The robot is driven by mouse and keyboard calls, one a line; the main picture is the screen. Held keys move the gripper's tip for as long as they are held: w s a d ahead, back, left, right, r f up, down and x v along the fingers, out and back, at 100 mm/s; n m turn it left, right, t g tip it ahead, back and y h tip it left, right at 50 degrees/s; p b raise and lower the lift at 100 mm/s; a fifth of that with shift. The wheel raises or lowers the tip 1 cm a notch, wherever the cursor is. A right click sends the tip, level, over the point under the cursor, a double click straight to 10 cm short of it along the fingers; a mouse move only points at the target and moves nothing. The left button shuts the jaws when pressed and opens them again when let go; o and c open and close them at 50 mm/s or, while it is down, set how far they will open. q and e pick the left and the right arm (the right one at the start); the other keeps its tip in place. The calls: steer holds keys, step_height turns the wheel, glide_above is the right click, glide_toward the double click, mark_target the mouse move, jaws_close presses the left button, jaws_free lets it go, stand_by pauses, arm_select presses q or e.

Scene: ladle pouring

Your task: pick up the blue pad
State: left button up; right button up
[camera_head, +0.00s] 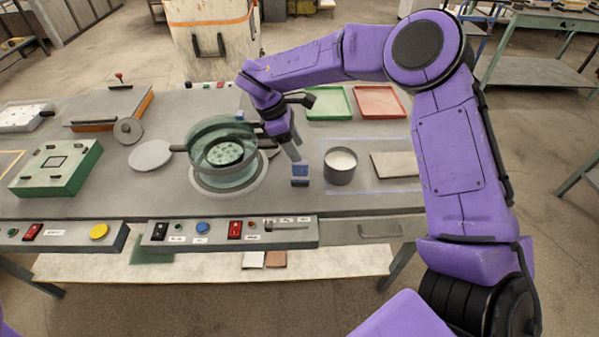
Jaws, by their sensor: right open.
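The blue pad (300,170) is a small blue block on the grey worktable, between the round glass vessel and the grey pot. My right gripper (294,157) comes down from the upper left, with its fingertips just above and beside the pad's upper edge. It is open. From this angle I cannot tell whether a finger touches the pad or whether the pad lies between the fingers. My left gripper is not in view.
The greenish glass vessel (215,135) stands close left of my gripper. The grey pot (340,166) with white contents is close right. Green (328,102) and red (380,101) trays lie behind. A button panel (235,231) runs along the front edge.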

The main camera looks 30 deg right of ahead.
mark_target(300, 172)
steer(key=f, duration=0.1)
steer(key=s+f+p, duration=0.1)
steer(key=f, duration=0.1)
steer(key=f+p, duration=0.1)
steer(key=shift+s+d+f, duration=0.25)
steer(key=shift+s+f, duration=0.1)
steer(key=shift+d+f, duration=0.15)
steer(key=shift+f, duration=0.2)
steer(key=shift+r, duration=0.1)
jaws_close()
steer(key=shift+r, duration=0.1)
